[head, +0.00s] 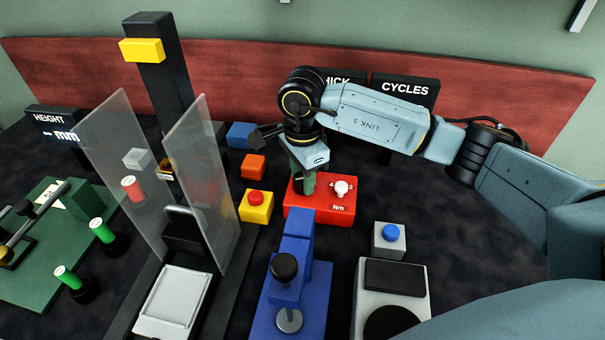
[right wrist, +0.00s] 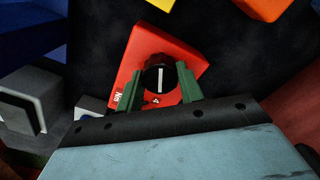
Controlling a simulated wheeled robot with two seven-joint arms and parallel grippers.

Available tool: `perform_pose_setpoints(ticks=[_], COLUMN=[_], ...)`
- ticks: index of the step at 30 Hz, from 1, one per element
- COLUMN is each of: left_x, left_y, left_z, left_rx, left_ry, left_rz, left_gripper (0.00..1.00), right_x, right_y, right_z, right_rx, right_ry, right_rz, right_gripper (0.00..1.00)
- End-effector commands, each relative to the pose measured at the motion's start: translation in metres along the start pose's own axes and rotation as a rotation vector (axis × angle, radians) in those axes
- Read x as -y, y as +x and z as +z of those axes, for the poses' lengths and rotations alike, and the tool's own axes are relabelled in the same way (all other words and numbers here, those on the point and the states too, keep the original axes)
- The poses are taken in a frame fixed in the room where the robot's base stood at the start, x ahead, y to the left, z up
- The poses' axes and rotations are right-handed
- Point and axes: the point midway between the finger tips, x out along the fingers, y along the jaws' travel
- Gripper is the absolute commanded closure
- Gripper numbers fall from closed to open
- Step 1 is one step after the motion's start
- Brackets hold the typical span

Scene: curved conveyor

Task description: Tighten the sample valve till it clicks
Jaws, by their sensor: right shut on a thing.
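A red box (head: 320,208) marked "Nm" stands at the middle of the table. A small white knob (head: 341,188) sits on its top, between printed figures. My right gripper (head: 305,183) points down onto the left part of this box, with green fingers. In the right wrist view, the right gripper (right wrist: 160,85) is shut on a black round knob (right wrist: 158,76) with a white line, on the red box (right wrist: 128,62). The line runs roughly up and down in that picture. I cannot tell which knob is the sample valve. My left gripper is not in view.
A yellow box with a red button (head: 256,206) stands left of the red box. An orange block (head: 253,166) and a blue block (head: 241,135) lie behind it. A blue stand (head: 295,250) is in front. A grey box with a blue button (head: 389,239) is at front right.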

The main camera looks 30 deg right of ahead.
Motion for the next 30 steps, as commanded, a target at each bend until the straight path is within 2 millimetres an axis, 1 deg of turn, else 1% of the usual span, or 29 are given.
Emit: perform_pose_setpoints(ticks=[6, 9, 19, 20, 24, 25, 30], left_x=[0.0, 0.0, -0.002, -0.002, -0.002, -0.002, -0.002], left_y=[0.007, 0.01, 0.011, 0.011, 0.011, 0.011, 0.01], left_z=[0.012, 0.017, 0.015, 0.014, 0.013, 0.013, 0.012], left_rx=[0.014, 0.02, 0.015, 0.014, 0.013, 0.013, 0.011], left_ry=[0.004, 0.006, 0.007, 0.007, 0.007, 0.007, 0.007], left_rz=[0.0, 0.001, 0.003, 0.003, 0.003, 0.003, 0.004], left_gripper=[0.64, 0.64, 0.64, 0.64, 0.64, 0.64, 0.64], right_x=[0.0, 0.0, 0.0, 0.0, 0.0, 0.0, 0.0], right_y=[-0.001, -0.001, 0.0, 0.0, 0.0, 0.0, 0.0], right_z=[-0.001, -0.001, -0.001, -0.001, -0.001, -0.001, 0.0], right_rx=[0.0, -0.001, -0.001, -0.001, -0.001, 0.0, 0.0], right_ry=[0.196, 0.248, 0.267, 0.267, 0.266, 0.266, 0.265], right_rz=[0.001, 0.001, 0.001, 0.001, 0.001, 0.001, 0.0], right_gripper=[0.86, 0.86, 0.86, 0.62, 0.44, 0.41, 0.41])
